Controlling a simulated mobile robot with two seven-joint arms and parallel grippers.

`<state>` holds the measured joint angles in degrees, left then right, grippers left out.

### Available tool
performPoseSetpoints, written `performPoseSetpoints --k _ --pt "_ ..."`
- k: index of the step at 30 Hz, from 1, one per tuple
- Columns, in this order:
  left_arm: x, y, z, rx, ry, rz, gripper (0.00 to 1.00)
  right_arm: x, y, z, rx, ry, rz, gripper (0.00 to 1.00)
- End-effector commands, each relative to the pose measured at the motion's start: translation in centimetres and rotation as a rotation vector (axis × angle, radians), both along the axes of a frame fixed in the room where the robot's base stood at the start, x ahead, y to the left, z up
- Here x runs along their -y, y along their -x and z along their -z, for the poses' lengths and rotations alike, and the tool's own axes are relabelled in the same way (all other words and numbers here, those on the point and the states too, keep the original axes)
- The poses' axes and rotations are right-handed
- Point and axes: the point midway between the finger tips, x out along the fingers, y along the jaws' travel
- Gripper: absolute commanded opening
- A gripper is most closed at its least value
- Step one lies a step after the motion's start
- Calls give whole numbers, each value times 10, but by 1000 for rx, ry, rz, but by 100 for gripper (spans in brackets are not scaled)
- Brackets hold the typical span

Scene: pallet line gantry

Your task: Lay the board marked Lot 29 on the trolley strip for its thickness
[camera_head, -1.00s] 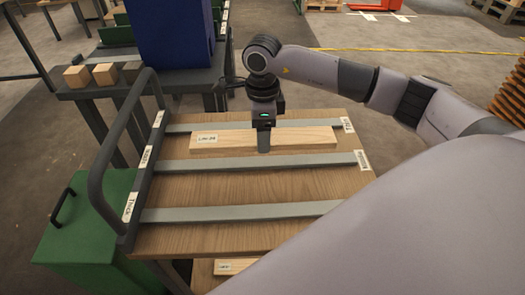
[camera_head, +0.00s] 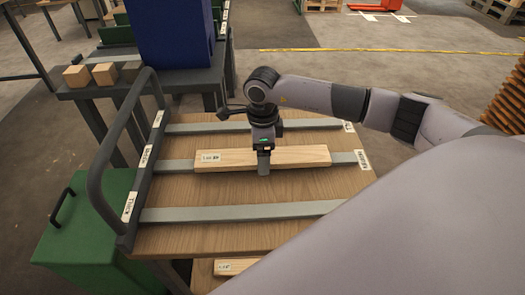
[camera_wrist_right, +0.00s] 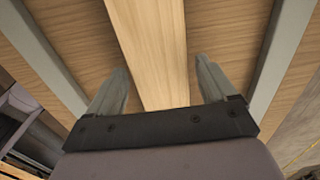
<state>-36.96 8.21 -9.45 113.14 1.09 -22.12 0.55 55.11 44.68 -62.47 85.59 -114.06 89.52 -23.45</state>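The pale board (camera_head: 290,157) marked Lot 29 lies lengthwise along the middle grey strip (camera_head: 178,166) of the trolley, covering its central part. Strip ends show past both board ends. I cannot tell whether it touches the strip. My right gripper (camera_head: 263,163) points down at the board's middle. In the right wrist view the fingers (camera_wrist_right: 160,85) stand on either side of the board (camera_wrist_right: 152,45), closed in near its edges. The nearest strip (camera_head: 240,213) has a label reading Thick; the far strip (camera_head: 200,127) is bare. My left gripper is out of view.
A dark handle rail (camera_head: 100,165) rises at the trolley's left end. A green box (camera_head: 90,245) stands beside it. Small wooden blocks (camera_head: 104,74) and a blue block (camera_head: 168,35) are on the bench behind. Another labelled board (camera_head: 232,267) shows below the trolley top.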

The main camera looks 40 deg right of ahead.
Motion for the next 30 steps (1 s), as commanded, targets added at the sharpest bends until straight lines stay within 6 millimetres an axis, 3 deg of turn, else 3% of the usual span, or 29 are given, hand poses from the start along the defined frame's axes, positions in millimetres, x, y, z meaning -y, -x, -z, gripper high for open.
performPoseSetpoints --k 13,24,30 --pt "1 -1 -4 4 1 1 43 0 -1 -11 3 1 1 89" --pt "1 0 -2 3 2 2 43 0 -1 -88 6 0 1 89" --pt "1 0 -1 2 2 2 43 0 -1 -115 2 0 0 89"
